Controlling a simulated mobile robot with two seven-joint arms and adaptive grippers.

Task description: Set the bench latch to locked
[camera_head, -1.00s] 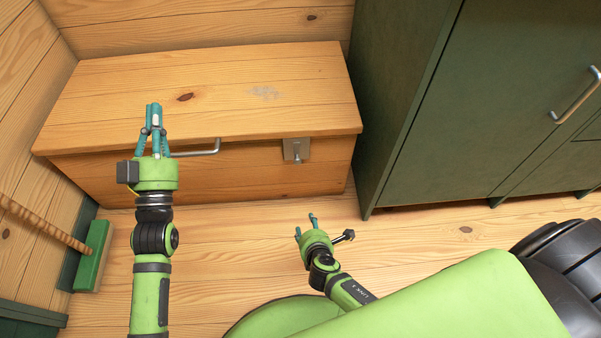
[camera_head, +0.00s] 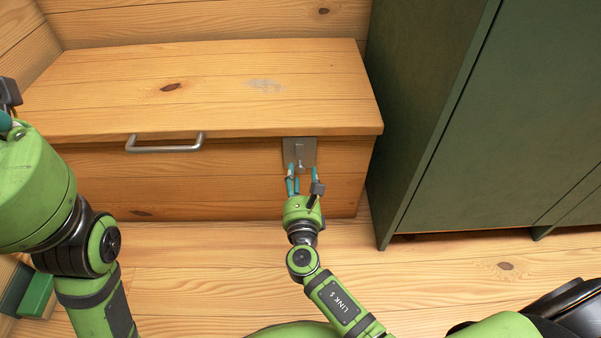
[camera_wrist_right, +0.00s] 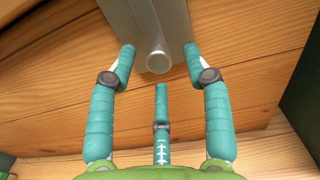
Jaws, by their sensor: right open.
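The bench latch (camera_head: 306,147) is a grey metal plate with a small knob on the front of the wooden bench (camera_head: 200,85), right of its middle. In the right wrist view the round knob (camera_wrist_right: 158,62) points toward me from the plate. My right gripper (camera_head: 302,174) is open in front of the latch. In its wrist view, two fingertips flank the knob left and right with gaps, and a third finger is below it. My left gripper (camera_head: 6,122) is at the left edge, mostly cut off, away from the latch.
A metal handle (camera_head: 166,147) is on the bench front, left of the latch. The bench lid is down. A tall green cabinet (camera_head: 430,120) stands close on the right. A green block-like thing (camera_head: 36,292) is on the floor at lower left. The floor before the bench is clear.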

